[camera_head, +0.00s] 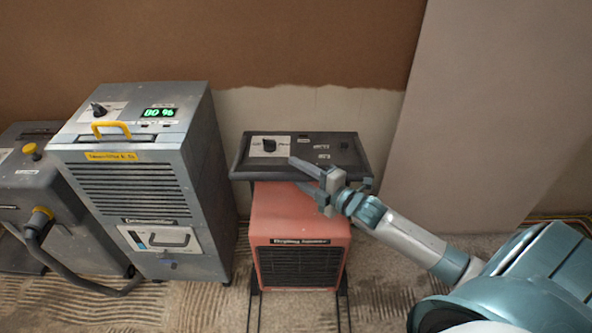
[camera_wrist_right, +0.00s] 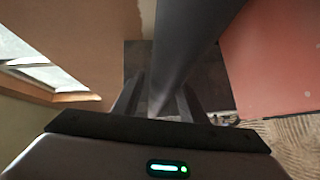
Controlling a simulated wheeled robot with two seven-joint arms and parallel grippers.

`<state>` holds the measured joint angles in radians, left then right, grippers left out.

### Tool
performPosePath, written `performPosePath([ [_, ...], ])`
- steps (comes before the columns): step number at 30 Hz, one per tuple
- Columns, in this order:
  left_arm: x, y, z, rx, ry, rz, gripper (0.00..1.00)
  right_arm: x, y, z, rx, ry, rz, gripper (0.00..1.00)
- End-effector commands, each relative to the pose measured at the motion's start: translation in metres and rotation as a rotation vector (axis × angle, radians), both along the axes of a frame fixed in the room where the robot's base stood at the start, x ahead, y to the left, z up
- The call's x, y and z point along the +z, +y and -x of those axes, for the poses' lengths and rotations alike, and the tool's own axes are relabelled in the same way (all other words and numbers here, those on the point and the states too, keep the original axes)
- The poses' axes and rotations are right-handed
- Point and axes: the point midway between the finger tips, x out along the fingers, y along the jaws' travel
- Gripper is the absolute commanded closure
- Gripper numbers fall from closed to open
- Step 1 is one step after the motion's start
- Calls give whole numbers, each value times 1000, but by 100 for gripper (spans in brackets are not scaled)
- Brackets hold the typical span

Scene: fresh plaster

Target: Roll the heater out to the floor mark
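The heater (camera_head: 300,225) is a red-orange box with a dark front grille and a dark control panel (camera_head: 340,153) on top, standing against the wall. In the right wrist view its red side (camera_wrist_right: 275,60) is at the right. My right gripper (camera_head: 295,173) is at the panel's front edge, its fingers apart, one above the edge and one lower. In the right wrist view a dark bar (camera_wrist_right: 195,40) runs between the fingers (camera_wrist_right: 160,100); I see no clear grip on it. My left gripper is out of view. I see no floor mark.
A grey dehumidifier (camera_head: 205,150) with a green display and yellow handle stands close left of the heater. Another grey machine (camera_head: 35,195) with a hose is at far left. Thin dark rails (camera_head: 255,310) extend forward from under the heater. A plain board (camera_head: 490,120) leans at right.

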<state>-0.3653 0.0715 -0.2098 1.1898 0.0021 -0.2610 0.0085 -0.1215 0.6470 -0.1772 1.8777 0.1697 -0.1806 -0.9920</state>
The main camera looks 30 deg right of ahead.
Motion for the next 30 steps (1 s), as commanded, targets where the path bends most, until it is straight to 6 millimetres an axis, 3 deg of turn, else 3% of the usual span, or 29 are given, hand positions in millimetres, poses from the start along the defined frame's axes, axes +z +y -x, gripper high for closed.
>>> performPosePath([
  [14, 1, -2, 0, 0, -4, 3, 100, -1, 2, -10, 0, 0, 1, 61],
  [19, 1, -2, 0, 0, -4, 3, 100, -1, 2, -9, 0, 0, 1, 97],
  [20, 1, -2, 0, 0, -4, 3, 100, -1, 2, -9, 0, 0, 1, 100],
  [30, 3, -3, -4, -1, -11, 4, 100, -1, 6, -12, 0, 1, 0, 100],
])
